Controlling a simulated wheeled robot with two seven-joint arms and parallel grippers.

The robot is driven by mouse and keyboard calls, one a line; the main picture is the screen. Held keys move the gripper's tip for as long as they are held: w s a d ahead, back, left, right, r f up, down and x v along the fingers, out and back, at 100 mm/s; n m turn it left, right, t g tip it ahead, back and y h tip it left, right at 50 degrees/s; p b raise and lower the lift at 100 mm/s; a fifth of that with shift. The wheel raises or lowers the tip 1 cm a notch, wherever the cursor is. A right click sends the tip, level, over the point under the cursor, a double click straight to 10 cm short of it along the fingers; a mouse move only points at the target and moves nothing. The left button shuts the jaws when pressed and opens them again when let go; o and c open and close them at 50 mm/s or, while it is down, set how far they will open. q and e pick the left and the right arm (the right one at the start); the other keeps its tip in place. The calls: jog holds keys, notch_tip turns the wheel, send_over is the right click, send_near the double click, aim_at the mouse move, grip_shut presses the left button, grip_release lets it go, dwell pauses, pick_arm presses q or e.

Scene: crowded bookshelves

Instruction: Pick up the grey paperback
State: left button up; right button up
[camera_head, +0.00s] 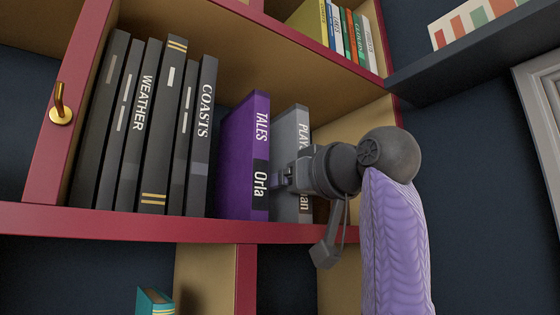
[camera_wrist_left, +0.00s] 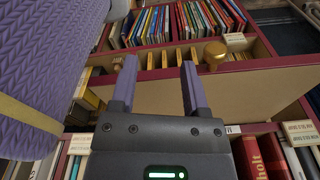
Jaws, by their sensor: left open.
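The grey paperback (camera_head: 287,130), its spine lettered "PLAY…", stands upright on the red-edged shelf in the head view, right of a purple book (camera_head: 243,155) marked "TALES Orla". My right gripper (camera_head: 284,178), on the arm rising from the lower right, is at the lower part of the grey spine and hides some of it. Its fingers are small and partly hidden, so I cannot tell whether they hold the book. In the left wrist view my left gripper (camera_wrist_left: 158,72) has its two purple fingers apart, nothing between them, above other shelves.
Several dark books, including "WEATHER" (camera_head: 143,102) and "COASTS" (camera_head: 203,130), stand to the left. A brass hook (camera_head: 61,106) is on the shelf's left upright. A dark ledge (camera_head: 470,50) juts out at upper right.

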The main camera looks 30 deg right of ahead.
jog(key=shift+s, duration=0.15)
jog(key=shift+c, duration=0.3)
jog(key=shift+w, duration=0.2)
jog(key=c, duration=0.7)
grip_shut()
jog(key=shift+s, duration=0.1)
